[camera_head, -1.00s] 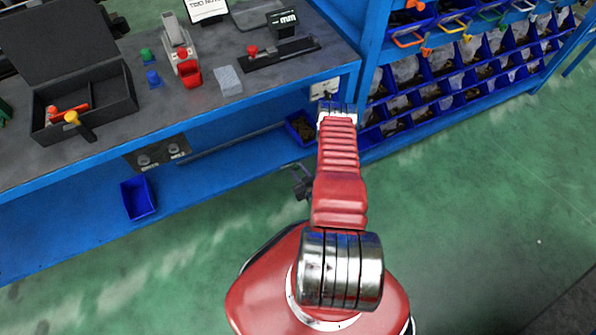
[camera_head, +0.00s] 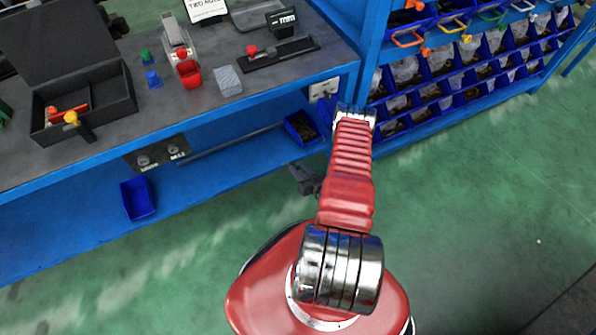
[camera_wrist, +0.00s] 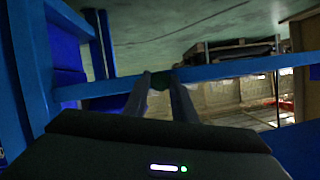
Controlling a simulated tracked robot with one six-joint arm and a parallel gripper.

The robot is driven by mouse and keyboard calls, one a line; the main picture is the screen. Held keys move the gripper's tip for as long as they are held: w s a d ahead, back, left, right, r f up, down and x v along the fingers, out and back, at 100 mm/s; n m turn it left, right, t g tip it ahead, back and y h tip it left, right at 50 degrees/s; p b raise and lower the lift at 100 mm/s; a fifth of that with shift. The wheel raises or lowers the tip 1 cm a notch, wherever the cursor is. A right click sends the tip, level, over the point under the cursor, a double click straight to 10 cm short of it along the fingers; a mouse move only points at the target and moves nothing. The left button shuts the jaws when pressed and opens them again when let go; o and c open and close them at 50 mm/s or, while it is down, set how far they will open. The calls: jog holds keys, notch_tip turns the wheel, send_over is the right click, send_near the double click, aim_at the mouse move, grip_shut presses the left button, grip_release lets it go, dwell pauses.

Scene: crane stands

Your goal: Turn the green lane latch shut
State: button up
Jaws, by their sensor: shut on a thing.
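In the wrist view my gripper (camera_wrist: 160,88) reaches forward with its two fingers close together. A small dark green piece (camera_wrist: 160,80) sits between the fingertips, in front of a blue bar; it looks to be the green lane latch. Its shape is mostly hidden by the fingers, and I cannot tell its turn angle.
A grey-topped blue bench (camera_head: 205,125) holds an open black box (camera_head: 118,95) and small coloured parts. A blue rack of bins (camera_head: 440,85) with coloured handles stands at the right. A blue bin (camera_head: 138,197) sits on the low shelf. The green floor at the right is clear.

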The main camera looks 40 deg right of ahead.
jog(key=m+y, duration=0.1)
jog(key=m, duration=0.1)
jog(key=m+t+y, duration=0.1)
jog(key=m, duration=0.1)
jog(key=shift+s+d+f+t+y, duration=0.1)
jog(key=shift+d+f+t+y, duration=0.1)
jog(key=shift+t+y, duration=0.1)
jog(key=m+t, duration=0.1)
jog(key=m, duration=0.1)
jog(key=m+y, duration=0.1)
jog(key=m, duration=0.1)
jog(key=shift+d+f+m+t, duration=0.1)
jog(key=shift+f+m+t, duration=0.1)
jog(key=shift+m+t, duration=0.2)
jog(key=o, duration=1)
jog(key=shift+o, duration=0.2)
jog(key=shift+r, duration=0.1)
jog(key=s+d+r, duration=0.1)
jog(key=s, duration=1.2)
jog(key=shift+s+d, duration=0.15)
jog(key=shift+s, duration=0.2)
jog(key=shift+r, duration=0.1)
